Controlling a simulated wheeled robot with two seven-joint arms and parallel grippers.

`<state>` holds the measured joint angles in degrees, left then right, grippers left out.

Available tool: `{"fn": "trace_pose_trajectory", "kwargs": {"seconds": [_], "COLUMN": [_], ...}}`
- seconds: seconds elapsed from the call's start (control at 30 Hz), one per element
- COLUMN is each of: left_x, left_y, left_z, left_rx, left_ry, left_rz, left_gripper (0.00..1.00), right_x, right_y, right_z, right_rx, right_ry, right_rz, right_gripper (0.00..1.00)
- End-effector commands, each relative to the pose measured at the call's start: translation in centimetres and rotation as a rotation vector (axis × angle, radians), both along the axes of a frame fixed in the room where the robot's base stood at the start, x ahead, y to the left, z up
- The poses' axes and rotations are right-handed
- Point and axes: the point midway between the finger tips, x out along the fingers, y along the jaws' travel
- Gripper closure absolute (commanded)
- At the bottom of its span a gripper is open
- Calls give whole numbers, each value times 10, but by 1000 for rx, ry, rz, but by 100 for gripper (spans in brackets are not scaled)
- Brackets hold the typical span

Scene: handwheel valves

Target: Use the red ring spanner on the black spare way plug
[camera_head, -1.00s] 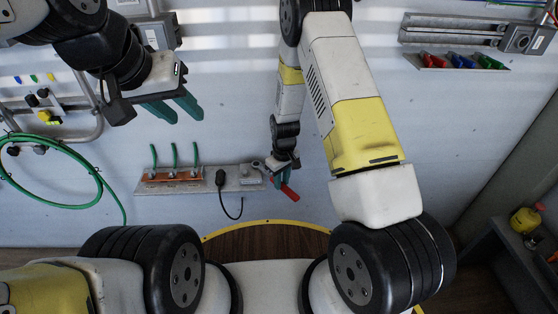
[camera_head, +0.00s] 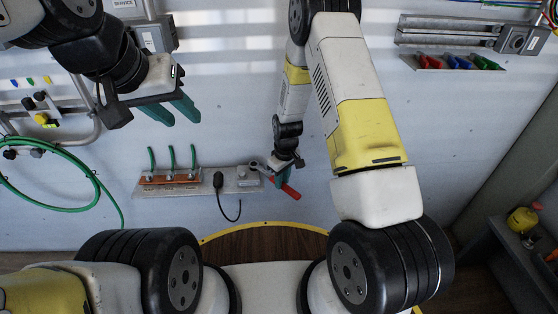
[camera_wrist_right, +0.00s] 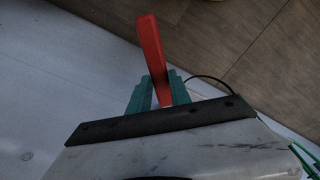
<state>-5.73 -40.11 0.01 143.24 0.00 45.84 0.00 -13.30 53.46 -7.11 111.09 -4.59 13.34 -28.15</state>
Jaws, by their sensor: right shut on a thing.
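The red ring spanner (camera_head: 291,191) is in my right gripper (camera_head: 281,182), at the right end of a low grey wall plate. Its red handle points down and right; a grey ring end lies up and left, over the plate's right end. The right wrist view shows the red handle (camera_wrist_right: 152,55) between the green fingers (camera_wrist_right: 158,92). The black spare way plug cannot be made out for sure; the ring end and gripper crowd that spot, so whether the ring is around it cannot be told. My left gripper (camera_head: 178,112) is open and empty, high at the left.
The plate (camera_head: 205,186) also carries green cables (camera_head: 172,157) on a copper-coloured bar and a black fitting (camera_head: 218,180) with a hanging cable. A green hose (camera_head: 92,172) loops at left. Coloured-handled tools (camera_head: 458,63) sit on a rack at upper right. The wall between is clear.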

Motion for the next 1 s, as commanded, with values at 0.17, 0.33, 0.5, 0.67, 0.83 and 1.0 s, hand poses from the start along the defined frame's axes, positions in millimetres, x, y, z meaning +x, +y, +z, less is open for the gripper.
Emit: {"fn": "trace_pose_trajectory", "kwargs": {"seconds": [0.17, 0.33, 0.5, 0.67, 0.83, 1.0], "left_x": [0, 0, 0, 0, 0, 0], "left_y": [0, 0, 0, 0, 0, 0], "left_z": [0, 0, 0, 0, 0, 0], "left_rx": [0, 0, 0, 0, 0, 0], "left_ry": [0, 0, 0, 0, 0, 0], "left_rz": [0, 0, 0, 0, 0, 0], "left_gripper": [64, 64, 64, 64, 64, 64], "right_x": [0, 1, 1, 0, 0, 0], "right_y": [0, 0, 0, 0, 0, 0], "right_z": [0, 3, 7, 10, 10, 10], "right_rx": [0, 0, 0, -1, -1, -1], "right_ry": [0, -1, -1, -1, -1, -1], "right_rz": [0, 0, 1, 1, 1, 0], "right_gripper": [100, 100, 100, 100, 100, 100]}}
